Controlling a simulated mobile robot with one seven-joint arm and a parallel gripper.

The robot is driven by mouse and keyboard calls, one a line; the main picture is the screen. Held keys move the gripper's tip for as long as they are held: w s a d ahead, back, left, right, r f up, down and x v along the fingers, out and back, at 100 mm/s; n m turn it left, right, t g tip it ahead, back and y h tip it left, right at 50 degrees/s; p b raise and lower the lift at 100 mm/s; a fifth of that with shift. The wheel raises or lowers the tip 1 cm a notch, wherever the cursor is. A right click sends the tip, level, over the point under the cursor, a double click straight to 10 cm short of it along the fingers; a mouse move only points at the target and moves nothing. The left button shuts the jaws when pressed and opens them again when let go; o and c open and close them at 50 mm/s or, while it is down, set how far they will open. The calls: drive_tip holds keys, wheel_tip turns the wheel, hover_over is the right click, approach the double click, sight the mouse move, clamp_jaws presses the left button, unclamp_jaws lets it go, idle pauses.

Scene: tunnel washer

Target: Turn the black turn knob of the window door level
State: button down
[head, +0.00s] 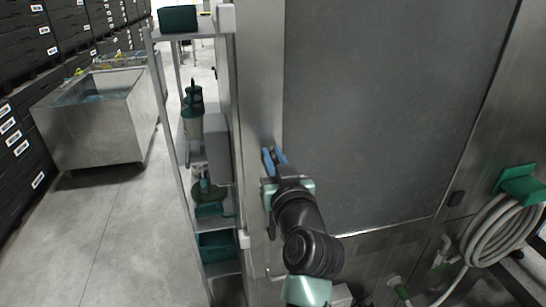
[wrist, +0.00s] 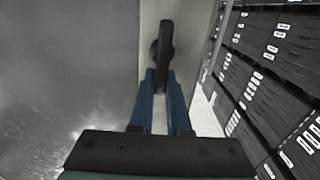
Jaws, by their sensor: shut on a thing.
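The black turn knob (wrist: 163,44) shows in the wrist view as a narrow bar on a round base. Its long side runs about parallel to the upright door edge, so it looks upright rather than level. My gripper (wrist: 160,74) has its two blue fingers shut on the near end of the knob, one on each side. In the head view my gripper (head: 272,152) is at the metal strip left of the window door (head: 390,90). The knob is hidden there behind the fingers.
A steel rack (head: 172,110) with bottles and green items stands close left of my arm. A metal tub (head: 95,115) and stacked black crates (head: 25,45) are farther left. A coiled hose (head: 497,230) hangs at the right. The floor between tub and rack is clear.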

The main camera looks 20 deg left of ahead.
drive_tip(key=shift+d+m, duration=0.1)
drive_tip(key=shift+m, duration=0.2)
drive_tip(key=shift+w+d+f+m+p, duration=0.25)
drive_tip(key=shift+d+f+m+p, duration=0.15)
drive_tip(key=shift+m, duration=2.45)
drive_tip(key=shift+w+d+f+m+p, duration=0.15)
drive_tip(key=shift+w+d+f+m, duration=0.25)
drive_tip(key=shift+m, duration=2.5)
drive_tip(key=shift+w+d+f+m+p, duration=0.1)
drive_tip(key=shift+d+f+m+p, duration=0.35)
drive_tip(key=shift+m, duration=2.4)
drive_tip(key=shift+a+f, duration=0.15)
drive_tip(key=shift+a, duration=0.05)
drive_tip(key=c, duration=0.9)
unclamp_jaws()
